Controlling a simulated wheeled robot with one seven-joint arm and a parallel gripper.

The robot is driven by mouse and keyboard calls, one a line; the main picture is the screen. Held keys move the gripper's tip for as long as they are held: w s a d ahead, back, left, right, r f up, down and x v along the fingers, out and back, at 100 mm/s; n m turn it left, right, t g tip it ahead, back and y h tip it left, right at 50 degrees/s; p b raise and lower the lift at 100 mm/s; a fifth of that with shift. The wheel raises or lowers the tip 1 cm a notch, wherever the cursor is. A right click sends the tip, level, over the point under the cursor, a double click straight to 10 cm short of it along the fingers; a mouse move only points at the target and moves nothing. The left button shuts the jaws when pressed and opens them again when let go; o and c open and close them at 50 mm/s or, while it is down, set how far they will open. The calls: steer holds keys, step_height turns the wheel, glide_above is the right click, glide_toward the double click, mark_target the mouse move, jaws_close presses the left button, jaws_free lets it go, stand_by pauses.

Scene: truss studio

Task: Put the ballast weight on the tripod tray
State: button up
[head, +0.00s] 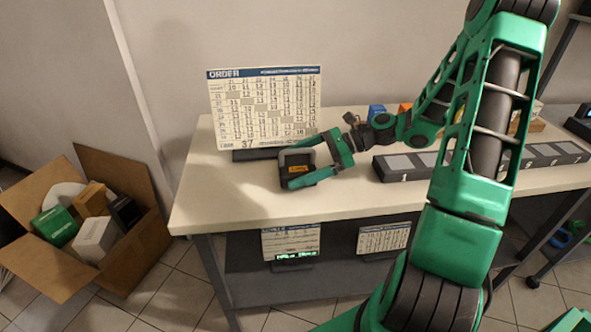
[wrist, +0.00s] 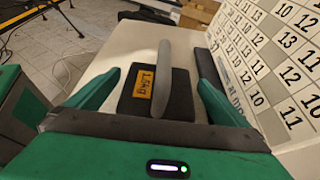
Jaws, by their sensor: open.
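The ballast weight (head: 297,168) is a dark block with a yellow label and a grey bar handle. It stands on the left part of the white table, and the wrist view also shows it (wrist: 180,106). My gripper (head: 300,163) is open, with one green finger on each side of the weight. In the wrist view the weight and its handle lie between the fingers (wrist: 157,88), with gaps visible on both sides. I cannot clearly identify the tripod tray; dark thin legs (wrist: 55,16) show at the top left of the wrist view.
An order board (head: 264,105) stands close behind the weight on the white table (head: 215,190). A long dark slotted rack (head: 545,155) lies to the right. Smaller boards stand on the lower shelf (head: 340,282). An open cardboard box (head: 150,245) of goods sits on the floor at left.

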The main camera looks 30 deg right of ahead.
steer(key=c, duration=1.9)
steer(key=shift+r, duration=0.1)
steer(key=shift+c, duration=1.4)
